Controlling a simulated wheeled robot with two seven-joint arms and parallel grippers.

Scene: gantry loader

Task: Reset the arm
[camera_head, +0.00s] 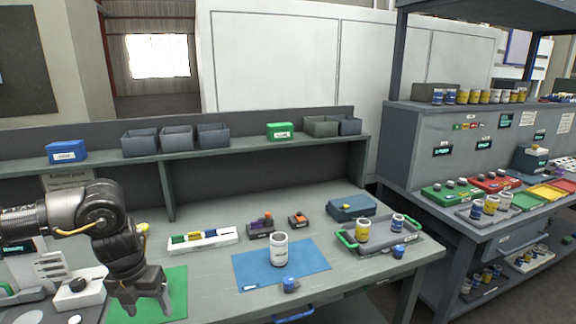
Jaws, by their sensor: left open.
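My left arm comes in from the left, and its gripper (150,308) points down over the green mat (176,290) on the workbench. Its two fingers are apart, with nothing visible between them. A white cylindrical can (279,252) stands upright on the blue mat (252,268), to the right of the gripper and apart from it. A small blue item (290,285) sits at the mat's front edge. My right gripper is not in view.
A grey tray with green handles (378,240) holds yellow and blue-labelled cans at the right. A white rack (203,240) and small dark blocks stand behind the mats. A shelf (235,147) with bins runs along the back. A second bench (465,215) stands at the right.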

